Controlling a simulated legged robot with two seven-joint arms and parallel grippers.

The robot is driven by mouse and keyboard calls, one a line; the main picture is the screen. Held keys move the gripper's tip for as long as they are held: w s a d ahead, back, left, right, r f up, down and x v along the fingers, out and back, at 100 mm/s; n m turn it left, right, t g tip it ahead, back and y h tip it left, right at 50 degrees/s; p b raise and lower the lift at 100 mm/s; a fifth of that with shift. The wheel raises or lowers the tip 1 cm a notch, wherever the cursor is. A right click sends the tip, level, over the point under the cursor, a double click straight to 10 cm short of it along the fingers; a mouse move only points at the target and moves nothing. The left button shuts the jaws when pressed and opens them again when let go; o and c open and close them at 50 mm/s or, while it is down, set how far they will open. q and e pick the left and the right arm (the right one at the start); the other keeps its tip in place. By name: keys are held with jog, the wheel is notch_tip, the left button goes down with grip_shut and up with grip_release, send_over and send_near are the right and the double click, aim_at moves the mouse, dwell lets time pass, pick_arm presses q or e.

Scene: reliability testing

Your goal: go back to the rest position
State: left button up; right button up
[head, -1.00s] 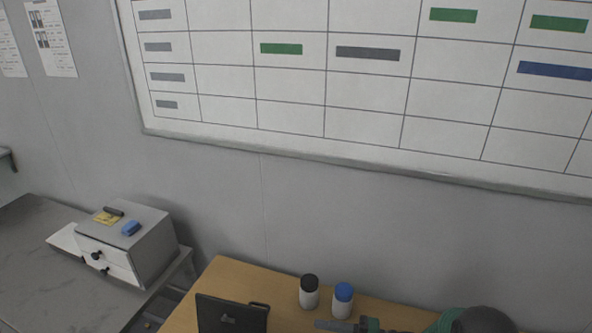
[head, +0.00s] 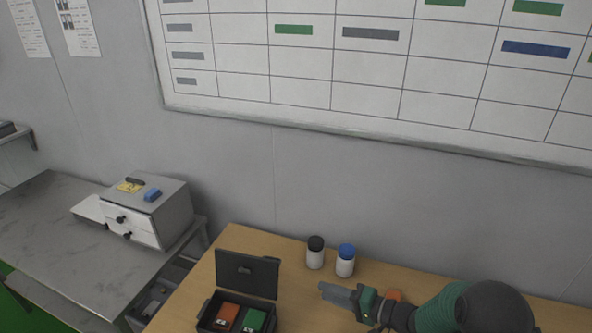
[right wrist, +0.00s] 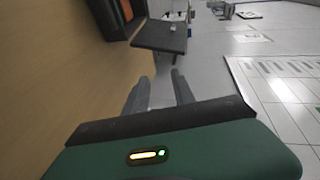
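My right gripper (head: 336,294) reaches in from the right in the head view. It is above the wooden table, in front of two small bottles and to the right of the open black box. In the right wrist view its two fingers (right wrist: 158,88) stand apart with nothing between them. My left gripper is out of view. The rest position itself is not marked in either view.
The wooden table (head: 290,243) holds an open black box (head: 247,274) with an orange and a green item, a black-capped bottle (head: 315,257) and a blue-capped bottle (head: 345,264). A drawer unit (head: 160,212) stands on the grey bench (head: 45,225). A whiteboard (head: 370,95) hangs behind.

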jog(key=s+d+r+n+h, duration=0.2)
jog(key=s+d+r+h, duration=0.1)
jog(key=d+h, duration=0.8)
jog(key=s+f+n+g+h, duration=0.2)
jog(key=s+g, duration=0.3)
jog(key=s, duration=1.7)
jog(key=shift+a+n+g, duration=0.15)
jog(key=shift+n+g, duration=0.25)
jog(key=shift+n, duration=0.1)
